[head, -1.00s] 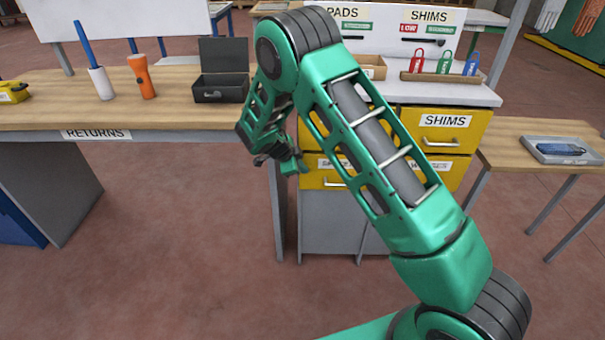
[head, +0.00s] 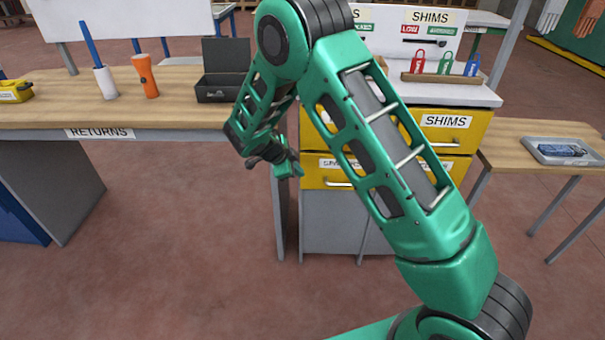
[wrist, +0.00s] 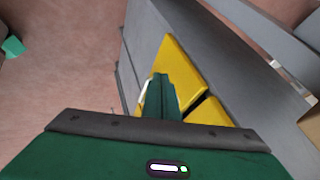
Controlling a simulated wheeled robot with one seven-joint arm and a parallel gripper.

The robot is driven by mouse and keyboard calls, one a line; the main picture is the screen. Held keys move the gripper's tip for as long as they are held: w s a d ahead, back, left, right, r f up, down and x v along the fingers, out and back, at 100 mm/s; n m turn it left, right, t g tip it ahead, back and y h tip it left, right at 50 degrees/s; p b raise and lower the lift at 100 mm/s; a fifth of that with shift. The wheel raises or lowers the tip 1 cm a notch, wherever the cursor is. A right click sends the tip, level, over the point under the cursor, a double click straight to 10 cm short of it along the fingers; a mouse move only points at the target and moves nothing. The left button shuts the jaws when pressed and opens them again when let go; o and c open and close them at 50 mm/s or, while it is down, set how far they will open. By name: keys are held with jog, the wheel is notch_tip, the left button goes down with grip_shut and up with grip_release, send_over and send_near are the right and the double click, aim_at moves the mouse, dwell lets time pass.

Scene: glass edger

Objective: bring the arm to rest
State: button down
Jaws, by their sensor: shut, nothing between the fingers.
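My green arm is folded, with its elbow high and its forearm hanging down in the head view. My gripper (head: 287,170) is at the forearm's lower end, in front of the yellow drawers and beside the right end of the returns bench. In the wrist view my gripper (wrist: 160,80) shows its green fingers together, with nothing held, against the yellow drawer fronts (wrist: 178,62). Part of the drawer unit is hidden behind my arm in the head view.
The returns bench (head: 130,118) holds an open black box (head: 222,90), an orange flashlight (head: 146,76) and a white cup (head: 105,83). The drawer unit (head: 330,225) stands close behind my gripper. A side table (head: 520,135) with a grey tray is at right. The front floor is clear.

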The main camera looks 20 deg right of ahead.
jog(key=v, duration=0.6)
jog(key=s+d+r+n+g+y, duration=0.1)
jog(key=s+d+r+n+g, duration=0.15)
jog(key=s+d+r, duration=0.65)
jog(key=s+d+r+n+g+y, duration=0.1)
jog(key=s+d+r+n, duration=0.25)
jog(key=s+d, duration=0.6)
jog(key=s+d+r+n+y, duration=0.2)
jog(key=s+n, duration=0.2)
jog(key=s, duration=0.8)
jog(key=s+d+r+n+y, duration=0.2)
jog(key=s+n, duration=0.2)
jog(key=s, duration=0.9)
jog(key=shift+s+r+g, duration=0.15)
jog(key=shift+s+g, duration=0.1)
jog(key=shift+g, duration=0.1)
